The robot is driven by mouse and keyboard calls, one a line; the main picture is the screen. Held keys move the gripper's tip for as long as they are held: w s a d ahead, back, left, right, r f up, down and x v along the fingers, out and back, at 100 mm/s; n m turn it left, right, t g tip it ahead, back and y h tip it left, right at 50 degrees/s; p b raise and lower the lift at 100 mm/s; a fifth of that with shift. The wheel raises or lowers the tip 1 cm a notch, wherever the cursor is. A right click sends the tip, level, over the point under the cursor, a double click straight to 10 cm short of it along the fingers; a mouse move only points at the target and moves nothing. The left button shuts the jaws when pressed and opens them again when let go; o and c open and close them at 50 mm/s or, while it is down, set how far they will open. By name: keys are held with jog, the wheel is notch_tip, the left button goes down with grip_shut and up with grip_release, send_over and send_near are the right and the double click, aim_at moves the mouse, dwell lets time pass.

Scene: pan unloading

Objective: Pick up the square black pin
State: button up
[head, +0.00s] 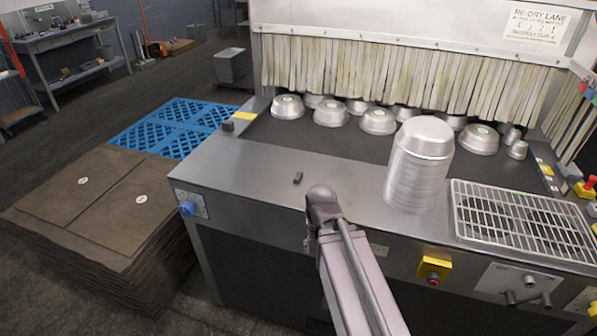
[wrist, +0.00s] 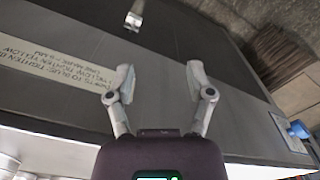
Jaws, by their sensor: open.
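The square black pin (head: 298,177) is a small dark block on the bare steel front ledge of the machine, near my arm's end. My gripper (wrist: 162,72) is open and empty.
A tall stack of silver pans (head: 418,180) stands right of the pin, beside a metal grate (head: 520,220). Several upturned pans (head: 378,121) sit on the dark belt behind, under a strip curtain (head: 400,75). The ledge around the pin is clear. Brown stacked sheets (head: 100,200) are left.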

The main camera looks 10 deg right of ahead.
jog(key=w+r+p, duration=0.3)
jog(key=r+p, duration=0.5)
jog(key=r, duration=0.1)
jog(key=w+r+p, duration=0.3)
jog(key=r+p, duration=0.5)
jog(key=w+r+m+p, duration=0.1)
jog(key=w+m, duration=0.2)
jog(key=w, duration=0.7)
jog(key=w+a+r+m+p, duration=0.1)
jog(key=w+m, duration=0.2)
jog(key=w, duration=0.7)
jog(key=shift+w+r, duration=0.25)
jog(key=shift+w, duration=0.05)
jog(key=shift+f, duration=0.1)
jog(key=b, duration=0.8)
send_over(299, 176)
jog(key=w, duration=0.1)
jog(key=f, duration=0.8)
jog(key=shift+a+f, duration=0.2)
jog(key=shift+a, duration=0.15)
